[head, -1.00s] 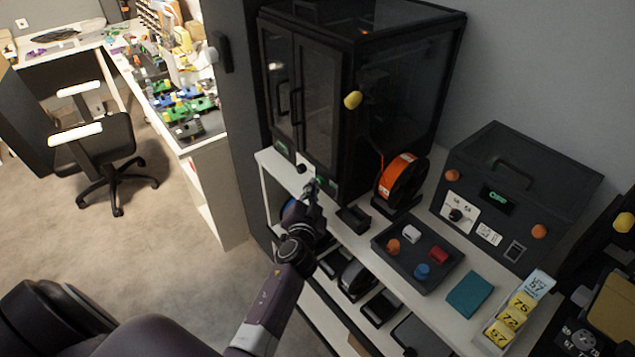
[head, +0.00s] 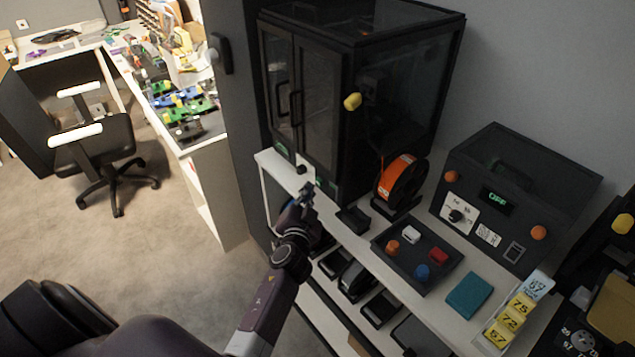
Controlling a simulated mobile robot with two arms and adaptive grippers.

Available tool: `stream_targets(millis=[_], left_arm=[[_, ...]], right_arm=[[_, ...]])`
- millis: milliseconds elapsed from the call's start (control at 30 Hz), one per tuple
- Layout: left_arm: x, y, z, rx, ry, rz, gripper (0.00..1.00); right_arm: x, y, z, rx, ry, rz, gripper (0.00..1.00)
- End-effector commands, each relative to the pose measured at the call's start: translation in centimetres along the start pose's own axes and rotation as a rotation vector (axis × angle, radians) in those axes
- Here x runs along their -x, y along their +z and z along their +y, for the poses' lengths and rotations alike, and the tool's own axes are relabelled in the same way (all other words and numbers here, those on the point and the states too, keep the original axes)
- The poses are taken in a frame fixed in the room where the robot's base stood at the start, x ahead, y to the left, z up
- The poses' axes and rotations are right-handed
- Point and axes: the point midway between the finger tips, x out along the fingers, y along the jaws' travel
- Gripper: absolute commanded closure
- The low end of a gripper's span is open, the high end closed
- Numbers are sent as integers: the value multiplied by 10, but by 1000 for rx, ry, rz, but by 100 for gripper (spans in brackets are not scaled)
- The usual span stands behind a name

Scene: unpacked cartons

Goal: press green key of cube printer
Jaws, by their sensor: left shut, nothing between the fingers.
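The cube printer (head: 405,100) is a black enclosed box with two dark doors, standing on the white shelf top against the wall. Along its lower front edge are a pale panel with a dark knob (head: 301,169) and a small green-lit spot (head: 319,182). My left gripper (head: 306,190) is shut and empty, just in front of the printer's lower front edge, close below the green spot. Whether it touches the printer cannot be told. The gripper and wrist may hide part of the front strip. My right gripper is not in view.
Right of the printer stand an orange filament spool (head: 396,174), a dark tray (head: 404,273) with small coloured pieces, a dark box with a display (head: 497,198), a teal pad (head: 469,295) and yellow number cards (head: 511,319). Lower shelves hold dark items. Floor lies open at left.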

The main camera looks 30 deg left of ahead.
Motion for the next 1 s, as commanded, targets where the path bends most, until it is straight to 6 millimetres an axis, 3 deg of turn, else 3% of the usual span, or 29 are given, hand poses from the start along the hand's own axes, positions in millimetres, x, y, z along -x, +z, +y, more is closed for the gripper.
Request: stream_targets(millis=[300, 700, 1000], left_arm=[[1, 1, -2, -1, -1, -1, 100], [28, 21, -20, -2, 0, -2, 100], [35, 26, -26, -1, -1, -1, 100]], right_arm=[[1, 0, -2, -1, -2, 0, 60], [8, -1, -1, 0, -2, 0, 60], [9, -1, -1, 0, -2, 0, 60]])
